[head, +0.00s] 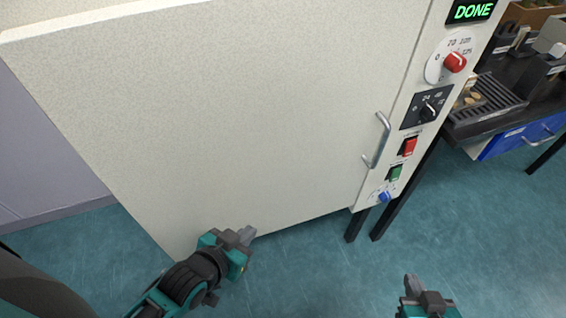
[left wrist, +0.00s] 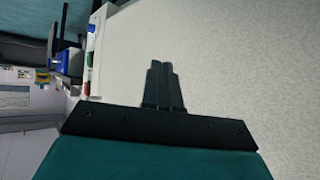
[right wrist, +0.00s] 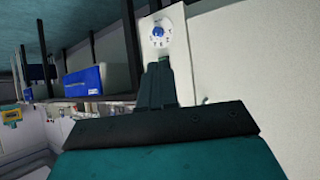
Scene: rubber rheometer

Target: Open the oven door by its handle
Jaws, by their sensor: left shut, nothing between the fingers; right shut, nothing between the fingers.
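The oven door (head: 230,110) is a large speckled off-white panel and looks closed beside the control strip. Its handle (head: 378,140) is a curved metal bar at the door's right edge. My left gripper (head: 247,235) is shut and empty, in front of the door's lower part, well left of and below the handle. In the left wrist view its fingers (left wrist: 163,85) are together against the pale door surface. My right gripper (head: 411,282) is shut and empty, below and to the right of the handle. Its fingers also show together in the right wrist view (right wrist: 160,80).
The control strip carries a green DONE display (head: 473,11), a red knob (head: 455,62), a black dial (head: 428,111), red and green switches and a blue knob (head: 384,197). A dark bench (head: 490,125) with trays and blue drawers stands at right. Teal floor in front is clear.

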